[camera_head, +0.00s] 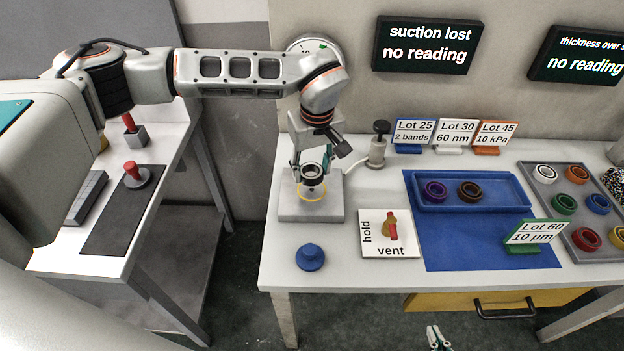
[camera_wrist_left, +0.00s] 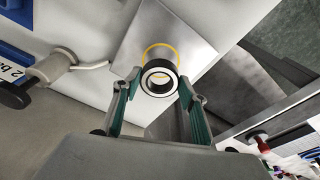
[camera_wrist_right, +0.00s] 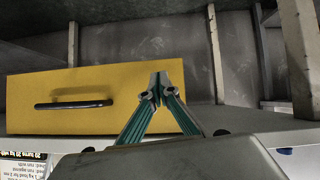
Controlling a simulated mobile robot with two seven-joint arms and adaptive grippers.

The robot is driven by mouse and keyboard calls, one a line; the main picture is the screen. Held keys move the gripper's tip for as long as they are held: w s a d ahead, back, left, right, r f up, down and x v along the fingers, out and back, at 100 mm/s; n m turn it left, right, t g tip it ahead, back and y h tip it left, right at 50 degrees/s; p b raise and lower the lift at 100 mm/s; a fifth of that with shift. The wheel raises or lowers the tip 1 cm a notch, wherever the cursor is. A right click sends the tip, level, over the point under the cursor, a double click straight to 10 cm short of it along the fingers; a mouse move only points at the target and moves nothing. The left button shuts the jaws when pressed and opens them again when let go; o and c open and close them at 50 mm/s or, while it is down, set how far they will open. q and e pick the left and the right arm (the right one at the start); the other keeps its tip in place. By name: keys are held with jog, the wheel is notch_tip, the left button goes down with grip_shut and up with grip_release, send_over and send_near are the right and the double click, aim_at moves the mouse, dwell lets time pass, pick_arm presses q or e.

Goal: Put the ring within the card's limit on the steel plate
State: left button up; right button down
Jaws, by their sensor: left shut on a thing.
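My left gripper (camera_head: 313,170) is shut on a black-rimmed ring (camera_wrist_left: 159,78). It holds the ring above a grey metal plate (camera_head: 290,207) marked with a yellow circle. In the left wrist view the ring overlaps the near part of the circle on the plate (camera_wrist_left: 195,45); whether it touches the plate is unclear. The limit cards are Lot 25, "2 bands" (camera_head: 413,131), Lot 30, "60 nm" (camera_head: 456,132), Lot 45, "10 kPa" (camera_head: 495,133), and green Lot 60, "10 µm" (camera_head: 536,232). My right gripper (camera_head: 436,332) is shut and empty before the table; its tips meet in the right wrist view (camera_wrist_right: 157,92).
A blue tray (camera_head: 471,207) holds a purple and a brown ring; a grey tray (camera_head: 588,254) holds several coloured rings. Screens read "suction lost" (camera_head: 427,45) and "no reading" (camera_head: 583,60). A yellow drawer (camera_wrist_right: 120,95) is below.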

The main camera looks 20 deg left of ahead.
aim_at(311, 189)
pick_arm(q)
jog(key=shift+f, duration=0.45)
notch_tip(311, 189, down, 4)
jog(key=shift+r, duration=0.25)
jog(key=o, duration=1.2)
jog(key=shift+f, duration=0.1)
jog(key=shift+o, duration=0.2)
jog(key=shift+r, duration=0.4)
jog(key=r, duration=0.3)
jog(key=s+r, duration=0.1)
jog(key=r, duration=0.3)
jog(key=d+r, duration=0.1)
jog(key=r, duration=0.3)
jog(key=shift+s+d+r, duration=0.1)
jog(key=shift+s+r, duration=0.1)
